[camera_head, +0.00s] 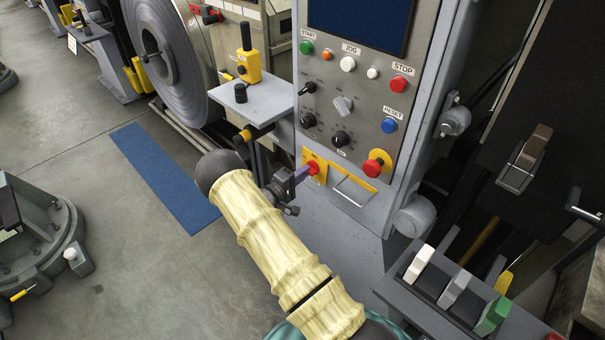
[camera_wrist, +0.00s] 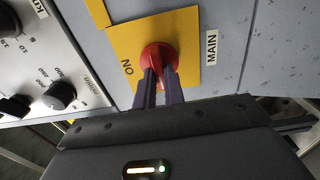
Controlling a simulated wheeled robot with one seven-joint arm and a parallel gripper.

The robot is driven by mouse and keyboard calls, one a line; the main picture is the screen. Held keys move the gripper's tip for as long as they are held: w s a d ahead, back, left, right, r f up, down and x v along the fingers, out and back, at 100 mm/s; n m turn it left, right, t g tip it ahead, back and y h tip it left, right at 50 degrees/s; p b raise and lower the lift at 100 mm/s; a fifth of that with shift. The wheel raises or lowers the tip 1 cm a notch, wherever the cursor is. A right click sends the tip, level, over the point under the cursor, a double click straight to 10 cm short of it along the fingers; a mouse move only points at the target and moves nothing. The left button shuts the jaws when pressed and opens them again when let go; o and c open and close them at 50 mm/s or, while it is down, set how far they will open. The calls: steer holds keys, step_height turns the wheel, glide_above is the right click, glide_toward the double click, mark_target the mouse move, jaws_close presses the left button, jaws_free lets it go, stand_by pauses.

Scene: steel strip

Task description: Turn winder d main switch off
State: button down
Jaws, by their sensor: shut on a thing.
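The main switch is a red rotary knob (camera_wrist: 158,56) on a yellow plate (camera_wrist: 121,42) in the wrist view. A MAIN label (camera_wrist: 211,48) is beside the plate, and ON is printed on the plate near the knob. My gripper (camera_wrist: 159,78) is shut on the knob, its two dark fingers on either side of it. In the head view my gripper (camera_head: 303,173) reaches the red knob (camera_head: 313,168) low on the grey control panel. The fingers partly hide the knob's handle.
Above the switch, the panel carries black knobs (camera_head: 342,138), push buttons and a red emergency stop (camera_head: 375,165). A yellow-framed plate (camera_head: 352,189) is right of the switch. A grey shelf (camera_head: 258,106) juts out at left. A lever console (camera_head: 440,291) stands at lower right.

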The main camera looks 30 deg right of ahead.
steer(key=shift+a, duration=0.1)
steer(key=c, duration=1.5)
jaws_free()
steer(key=v, duration=1.7)
steer(key=shift+a, duration=0.15)
